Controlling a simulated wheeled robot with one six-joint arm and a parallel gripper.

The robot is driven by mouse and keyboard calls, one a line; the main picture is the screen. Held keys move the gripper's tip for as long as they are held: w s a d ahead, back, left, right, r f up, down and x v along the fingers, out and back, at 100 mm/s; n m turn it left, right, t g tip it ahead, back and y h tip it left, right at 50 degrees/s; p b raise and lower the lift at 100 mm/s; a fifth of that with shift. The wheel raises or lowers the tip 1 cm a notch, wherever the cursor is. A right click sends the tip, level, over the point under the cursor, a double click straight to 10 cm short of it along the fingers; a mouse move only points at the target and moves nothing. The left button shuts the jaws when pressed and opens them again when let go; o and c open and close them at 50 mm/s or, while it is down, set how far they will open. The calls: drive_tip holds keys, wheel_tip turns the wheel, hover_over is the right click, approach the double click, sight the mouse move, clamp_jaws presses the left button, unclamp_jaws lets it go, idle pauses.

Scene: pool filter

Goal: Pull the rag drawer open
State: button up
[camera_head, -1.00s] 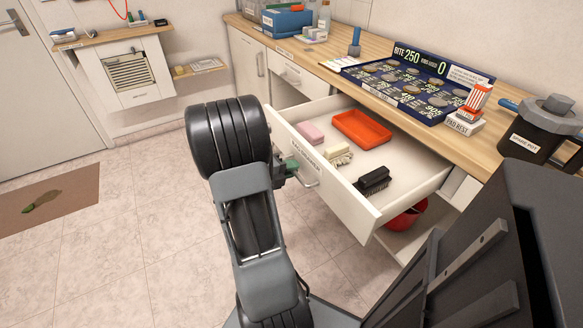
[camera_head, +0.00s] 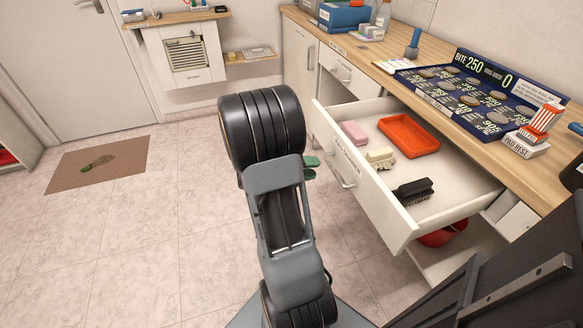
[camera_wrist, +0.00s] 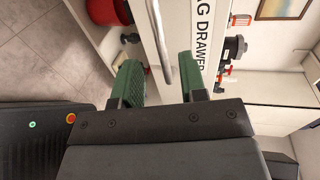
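The rag drawer (camera_head: 388,205) stands pulled well out from the counter, its inside showing in the head view. Its white front carries a label and a bar handle (camera_head: 345,181). In the wrist view the drawer front (camera_wrist: 197,14) and the metal handle (camera_wrist: 160,42) are ahead of my gripper. My gripper (camera_wrist: 158,67) has its two green fingers apart with nothing held between them. In the head view my gripper (camera_head: 311,166) is left of the handle with a gap between; my arm partly hides it.
In the drawer are an orange tray (camera_head: 408,135), a pink block (camera_head: 354,132), a cream brush (camera_head: 380,158) and a black brush (camera_head: 413,192). A red bowl (camera_head: 443,234) sits below. A blue display board (camera_head: 470,98) stands on the counter. The floor at left is clear around a brown mat (camera_head: 98,164).

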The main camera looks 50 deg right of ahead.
drive_tip(key=v, duration=0.7)
drive_tip(key=shift+p, duration=0.35)
